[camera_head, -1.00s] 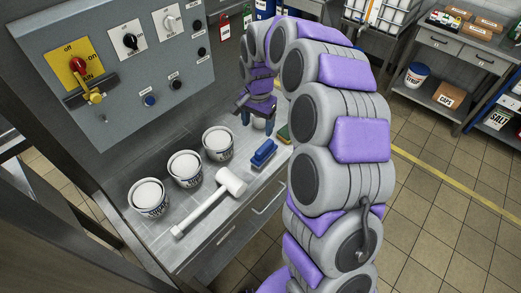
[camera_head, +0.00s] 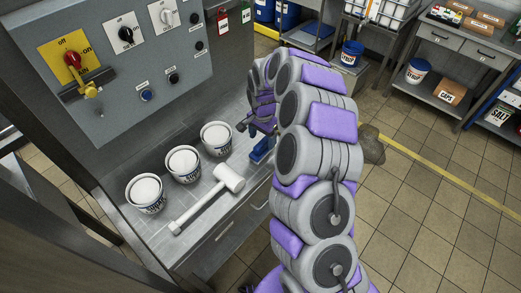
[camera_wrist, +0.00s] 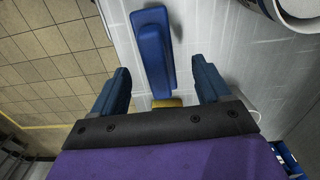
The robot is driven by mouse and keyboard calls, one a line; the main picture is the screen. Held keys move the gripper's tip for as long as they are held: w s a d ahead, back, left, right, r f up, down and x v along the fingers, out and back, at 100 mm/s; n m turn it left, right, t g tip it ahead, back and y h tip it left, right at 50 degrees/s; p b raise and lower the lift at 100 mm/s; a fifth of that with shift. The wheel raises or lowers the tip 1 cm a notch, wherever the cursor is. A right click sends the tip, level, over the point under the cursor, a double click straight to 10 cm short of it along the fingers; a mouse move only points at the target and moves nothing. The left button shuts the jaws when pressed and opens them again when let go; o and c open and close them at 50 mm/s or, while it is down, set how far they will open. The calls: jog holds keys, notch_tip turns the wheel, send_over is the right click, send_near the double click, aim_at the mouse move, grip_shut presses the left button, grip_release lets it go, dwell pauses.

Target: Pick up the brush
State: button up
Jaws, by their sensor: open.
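The brush (camera_head: 262,150), a blue block, lies on the steel counter right of the white mallet, partly hidden by my arm. In the wrist view the brush (camera_wrist: 152,48) shows as a long blue body with a raised part, centred ahead of my fingers. My gripper (camera_wrist: 162,76) is open and empty, its two dark blue fingers on either side of the brush's line. In the head view my gripper (camera_head: 258,130) is just behind the brush, above the counter. Contact with the brush is not visible.
A yellow item (camera_wrist: 167,103) shows between the fingers' bases, partly hidden. The control panel (camera_head: 120,60) rises behind the counter. The counter edge drops to tiled floor.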

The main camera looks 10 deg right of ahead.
aim_at(264, 141)
jog(key=shift+d+f, duration=0.35)
jog(key=shift+d, duration=0.35)
jog(key=shift+f, duration=0.35)
jog(key=f, duration=0.1)
jog(key=a+f+b, duration=0.1)
jog(key=f, duration=0.1)
jog(key=a+f, duration=0.1)
jog(key=shift+s+a+f, duration=0.1)
jog(key=shift+f, duration=0.1)
jog(key=shift+d+r, duration=0.1)
jog(key=shift+d, duration=0.4)
jog(key=shift+c, duration=0.2)
jog(key=shift+d, duration=0.35)
jog(key=c, duration=0.3)
jog(key=shift+c, duration=0.8)
jog(key=shift+a, duration=0.65)
jog(key=c, duration=0.6)
jog(key=shift+d, duration=0.3)
jog(key=shift+d+r, duration=0.15)
jog(key=shift+r, duration=0.3)
jog(key=r, duration=0.3)
jog(key=r+p, duration=0.1)
jog(key=r, duration=0.5)
jog(key=shift+a, duration=0.3)
jog(key=shift+d, duration=0.2)
